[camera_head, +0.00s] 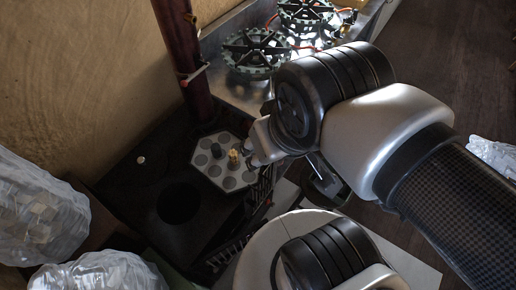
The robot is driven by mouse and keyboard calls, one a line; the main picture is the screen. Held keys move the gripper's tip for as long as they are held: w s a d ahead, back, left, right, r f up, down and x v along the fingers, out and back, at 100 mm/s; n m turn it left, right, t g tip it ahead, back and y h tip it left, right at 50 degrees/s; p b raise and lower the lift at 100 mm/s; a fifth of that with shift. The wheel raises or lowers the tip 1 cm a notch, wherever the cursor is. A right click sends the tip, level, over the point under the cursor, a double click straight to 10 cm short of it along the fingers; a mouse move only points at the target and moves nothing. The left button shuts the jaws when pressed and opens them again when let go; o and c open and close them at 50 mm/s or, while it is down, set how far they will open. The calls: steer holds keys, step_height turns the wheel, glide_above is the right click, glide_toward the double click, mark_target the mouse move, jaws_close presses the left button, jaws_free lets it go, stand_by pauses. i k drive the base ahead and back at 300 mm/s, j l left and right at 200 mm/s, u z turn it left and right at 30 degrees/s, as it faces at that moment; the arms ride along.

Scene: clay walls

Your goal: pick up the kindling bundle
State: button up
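A small tan upright piece (234,158), which looks like the kindling bundle, stands on a pale grey hexagonal tray (207,172) with round hollows. A short dark peg (217,151) stands close to its left. My gripper (254,156) is at the end of the arm, just right of the tan piece, over the tray's right edge. The wrist hides most of the gripper, and the fingers are small and dark. I cannot tell whether they touch the tan piece or how far apart they are.
The tray lies on a black stove-like top (150,185) with a round dark opening (181,203). A dark red pipe (183,50) rises behind it. Two green-black burners (255,52) sit on a metal counter at the back. Clear plastic bags (40,212) fill the left front.

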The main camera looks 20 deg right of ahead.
mark_target(233, 155)
steer(key=l+u, duration=0.15)
steer(key=u, duration=0.35)
steer(key=i+l+u, duration=0.1)
steer(key=u, duration=0.35)
steer(key=l+u, duration=0.3)
steer(key=u, duration=0.2)
